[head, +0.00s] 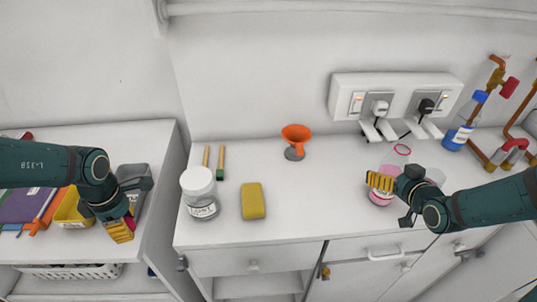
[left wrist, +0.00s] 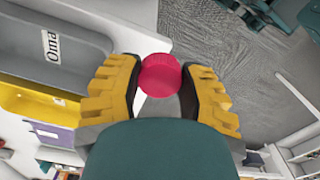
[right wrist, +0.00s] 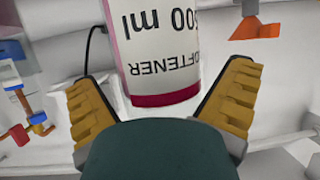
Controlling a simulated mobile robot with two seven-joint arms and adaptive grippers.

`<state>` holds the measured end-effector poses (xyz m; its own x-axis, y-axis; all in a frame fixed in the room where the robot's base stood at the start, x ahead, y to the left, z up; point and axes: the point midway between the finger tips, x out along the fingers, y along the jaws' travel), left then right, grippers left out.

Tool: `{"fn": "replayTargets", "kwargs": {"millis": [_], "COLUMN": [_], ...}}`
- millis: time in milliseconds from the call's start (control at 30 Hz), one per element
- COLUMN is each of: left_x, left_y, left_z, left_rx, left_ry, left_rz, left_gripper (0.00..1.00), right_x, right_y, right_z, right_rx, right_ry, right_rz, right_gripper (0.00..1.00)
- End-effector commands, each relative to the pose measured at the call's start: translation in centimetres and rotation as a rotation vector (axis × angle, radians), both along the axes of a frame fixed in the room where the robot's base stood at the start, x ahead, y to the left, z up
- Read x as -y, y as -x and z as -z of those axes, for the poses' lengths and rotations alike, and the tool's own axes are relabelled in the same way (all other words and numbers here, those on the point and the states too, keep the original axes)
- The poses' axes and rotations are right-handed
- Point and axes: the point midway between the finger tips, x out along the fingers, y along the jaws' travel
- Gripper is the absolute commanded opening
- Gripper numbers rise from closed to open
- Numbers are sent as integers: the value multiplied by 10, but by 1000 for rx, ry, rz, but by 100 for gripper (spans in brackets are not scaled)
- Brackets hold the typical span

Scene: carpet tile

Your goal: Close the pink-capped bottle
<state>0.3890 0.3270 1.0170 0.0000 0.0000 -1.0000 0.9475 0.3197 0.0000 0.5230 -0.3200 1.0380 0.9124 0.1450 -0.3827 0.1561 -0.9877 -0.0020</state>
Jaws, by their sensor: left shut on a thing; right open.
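The bottle (head: 381,199) stands on the counter with pink liquid in it. Its open top (head: 402,149) has a pinkish rim and no cap on it. In the right wrist view the bottle's white SOFTENER label (right wrist: 160,45) shows between the fingers. My right gripper (head: 388,195) is open around the bottle's body, with space at the fingers in the wrist view. My left gripper (head: 120,229) is shut on the pink cap (left wrist: 159,75), held between its fingertips at the left, over the lower shelf unit's front edge. The fingers hide part of the cap in the head view.
A yellow bin (head: 70,211) and grey bin (head: 135,172) lie near my left gripper.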

Motion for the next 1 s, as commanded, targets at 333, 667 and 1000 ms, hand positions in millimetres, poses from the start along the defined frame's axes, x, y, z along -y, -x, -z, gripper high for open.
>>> {"fn": "replayTargets", "kwargs": {"millis": [333, 667, 1000], "left_x": [0, 0, 0], "left_y": [0, 0, 0], "left_z": [0, 0, -3], "left_rx": [0, 0, 0], "left_ry": [0, 0, 0], "left_rz": [0, 0, 0], "left_gripper": [30, 30, 30], "right_x": [0, 0, 0], "right_y": [0, 0, 0], "right_z": [0, -1, -12], "right_rx": [0, 3, 5], "right_ry": [0, 0, 0], "right_rz": [0, 0, 0], "right_gripper": [65, 26, 26]}}
